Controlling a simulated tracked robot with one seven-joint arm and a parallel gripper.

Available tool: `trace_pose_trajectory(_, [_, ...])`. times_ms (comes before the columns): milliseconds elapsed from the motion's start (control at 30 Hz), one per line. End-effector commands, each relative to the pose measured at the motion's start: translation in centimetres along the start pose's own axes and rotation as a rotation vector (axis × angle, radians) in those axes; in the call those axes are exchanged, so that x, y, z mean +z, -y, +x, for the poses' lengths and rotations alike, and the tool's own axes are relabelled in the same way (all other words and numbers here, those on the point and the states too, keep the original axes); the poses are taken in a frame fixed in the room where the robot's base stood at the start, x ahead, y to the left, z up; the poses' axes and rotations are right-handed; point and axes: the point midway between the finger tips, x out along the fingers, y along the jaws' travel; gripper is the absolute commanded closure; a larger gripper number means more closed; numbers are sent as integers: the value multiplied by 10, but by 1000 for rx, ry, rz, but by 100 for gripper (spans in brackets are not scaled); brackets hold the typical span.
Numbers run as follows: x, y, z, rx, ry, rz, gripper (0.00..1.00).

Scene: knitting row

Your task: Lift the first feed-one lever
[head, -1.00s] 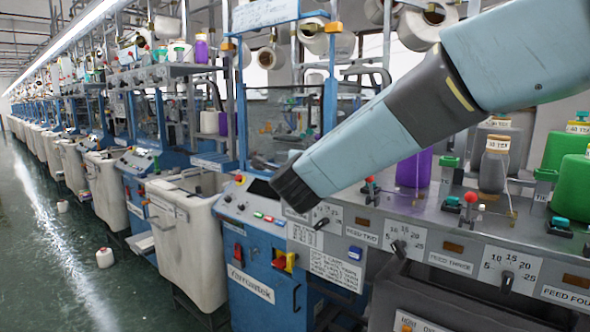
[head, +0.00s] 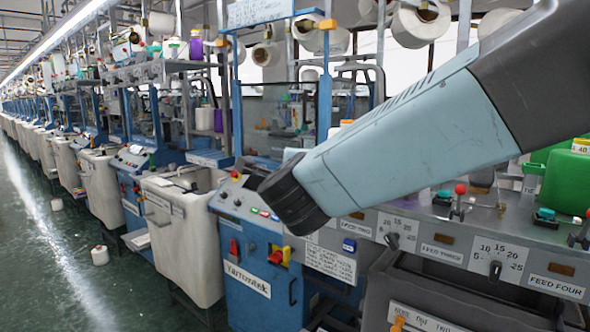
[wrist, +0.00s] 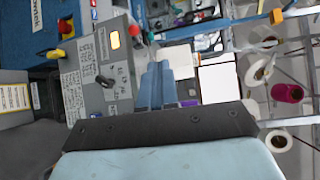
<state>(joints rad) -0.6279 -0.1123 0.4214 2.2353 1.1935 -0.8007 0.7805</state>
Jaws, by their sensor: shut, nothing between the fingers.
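In the wrist view, my gripper (wrist: 158,68) shows as two blue-grey fingers side by side, shut and empty. A lever with a red ball knob (wrist: 134,30) stands beyond the fingertips, slightly left of them, on the grey feed panel. I cannot see contact between them. Its label is too small to read, so I cannot confirm it is the first feed-one lever. In the head view my arm covers the feed-one area, and the gripper is hidden.
Another red-knobbed lever (head: 460,189) stands to the right of my arm, above the label FEED THREE (head: 442,253). The blue control box (head: 262,270) and a white bin (head: 185,235) stand left; the floor aisle (head: 60,270) is open.

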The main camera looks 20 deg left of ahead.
Motion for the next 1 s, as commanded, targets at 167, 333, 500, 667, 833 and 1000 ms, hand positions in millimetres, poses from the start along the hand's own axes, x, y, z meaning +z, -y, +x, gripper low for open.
trace_pose_trajectory(167, [0,0,-1,1,0,0,100])
trace_pose_trajectory(333, [0,-1,0,0,-1,-1,100])
trace_pose_trajectory(500, [-6,-11,7,-16,-25,-34,100])
trace_pose_trajectory(667, [-18,-33,23,-78,-79,-123,100])
trace_pose_trajectory(833, [-28,-60,36,-182,-122,-240,100])
trace_pose_trajectory(1000, [-28,-85,41,-298,-127,-345,100])
